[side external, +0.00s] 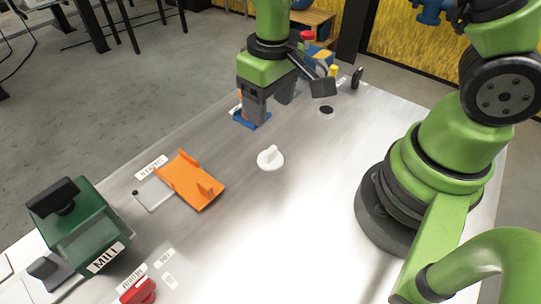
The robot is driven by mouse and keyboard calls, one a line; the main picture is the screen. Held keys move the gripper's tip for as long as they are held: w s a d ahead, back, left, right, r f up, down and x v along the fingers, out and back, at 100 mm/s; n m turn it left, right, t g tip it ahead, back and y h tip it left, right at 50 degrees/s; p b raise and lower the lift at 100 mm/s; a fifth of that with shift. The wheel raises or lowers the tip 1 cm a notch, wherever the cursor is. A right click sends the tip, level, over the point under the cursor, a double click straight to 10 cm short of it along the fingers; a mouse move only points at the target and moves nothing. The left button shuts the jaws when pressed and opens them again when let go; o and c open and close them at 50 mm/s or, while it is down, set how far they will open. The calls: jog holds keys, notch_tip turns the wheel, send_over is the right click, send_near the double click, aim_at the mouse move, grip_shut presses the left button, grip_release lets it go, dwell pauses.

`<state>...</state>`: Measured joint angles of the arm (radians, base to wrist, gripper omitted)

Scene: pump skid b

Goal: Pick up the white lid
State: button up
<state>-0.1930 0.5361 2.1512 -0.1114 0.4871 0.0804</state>
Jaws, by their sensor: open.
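The white lid (271,158) lies on the metal bench near the middle of the side external view. It is a round disc with a raised grip on top. My gripper (270,108) is open, above the far part of the bench, up and slightly left of the lid in the picture. It is apart from the lid. Its fingers partly hide a blue item (250,120) on the bench behind them.
An orange tray (190,180) and a grey plate (153,194) lie left of the lid. A green mill box (80,225) and a red item (138,290) are at lower left. A black round piece (326,110) and a yellow item (333,71) are at the back. Bench around the lid is clear.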

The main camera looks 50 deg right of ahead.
aim_at(271, 150)
jog(key=f, duration=1.1)
jog(key=shift+s+a+f, duration=0.15)
jog(key=shift+s+f, duration=0.05)
jog(key=shift+f, duration=0.15)
jog(key=shift+c, duration=0.5)
jog(key=c, duration=0.9)
